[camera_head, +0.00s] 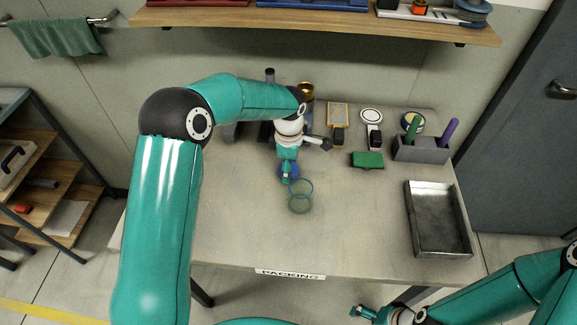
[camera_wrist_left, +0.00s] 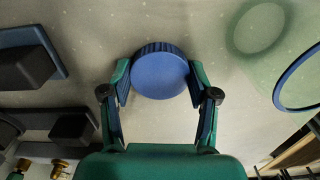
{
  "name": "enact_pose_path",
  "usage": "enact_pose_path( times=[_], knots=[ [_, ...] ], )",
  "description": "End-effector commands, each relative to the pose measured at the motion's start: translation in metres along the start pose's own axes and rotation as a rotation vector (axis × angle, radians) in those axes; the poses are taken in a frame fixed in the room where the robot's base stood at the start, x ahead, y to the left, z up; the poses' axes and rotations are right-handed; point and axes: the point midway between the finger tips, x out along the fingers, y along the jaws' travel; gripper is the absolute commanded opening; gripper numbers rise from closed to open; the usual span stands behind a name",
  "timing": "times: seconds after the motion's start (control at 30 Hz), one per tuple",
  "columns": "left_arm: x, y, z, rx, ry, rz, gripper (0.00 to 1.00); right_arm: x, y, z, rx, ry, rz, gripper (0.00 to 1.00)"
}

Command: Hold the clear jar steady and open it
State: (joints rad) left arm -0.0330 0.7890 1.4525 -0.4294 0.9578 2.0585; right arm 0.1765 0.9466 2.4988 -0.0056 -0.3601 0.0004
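The clear jar (camera_head: 300,206) stands on the table with its blue-ringed mouth open and no lid on it. In the left wrist view its blue rim (camera_wrist_left: 278,87) is at the right. The round blue lid (camera_head: 290,169) is apart from the jar, just behind it. In the left wrist view the lid (camera_wrist_left: 160,75) lies between my left gripper's fingers (camera_wrist_left: 160,82), which touch it on both sides. The lid's height above the table is unclear. My left gripper (camera_head: 287,176) partly covers it. My right gripper (camera_head: 362,311) is low at the front, away from the jar; its opening is unclear.
A grey metal tray (camera_head: 462,250) lies at the table's right. A grey holder (camera_head: 421,152) with green and purple handles, a green box (camera_head: 367,160) and several small items stand at the back. A shelf (camera_head: 315,22) hangs behind. The front middle of the table is clear.

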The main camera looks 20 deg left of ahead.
Motion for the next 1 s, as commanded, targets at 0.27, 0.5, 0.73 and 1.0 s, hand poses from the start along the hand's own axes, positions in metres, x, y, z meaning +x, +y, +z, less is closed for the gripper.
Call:
enact_pose_path(
  times=[0.27, 0.5, 0.73, 1.0],
  knots=[
    [0.000, 0.000, 0.001, 0.001, 0.000, 0.000, 0.85, 0.000, 0.000, 0.000, 0.000, 0.000, 0.000, 0.94],
    [-0.002, 0.000, 0.001, 0.002, 0.000, 0.000, 0.85, -0.002, -0.001, 0.000, 0.000, 0.000, 0.000, 0.94],
    [-0.023, 0.001, 0.001, 0.001, -0.001, 0.005, 0.85, 0.003, 0.001, 0.000, 0.000, 0.000, 0.000, 0.94],
    [-0.078, 0.002, 0.002, 0.001, -0.002, 0.006, 0.85, 0.008, 0.003, 0.000, 0.000, 0.000, 0.000, 0.94]
  ],
)
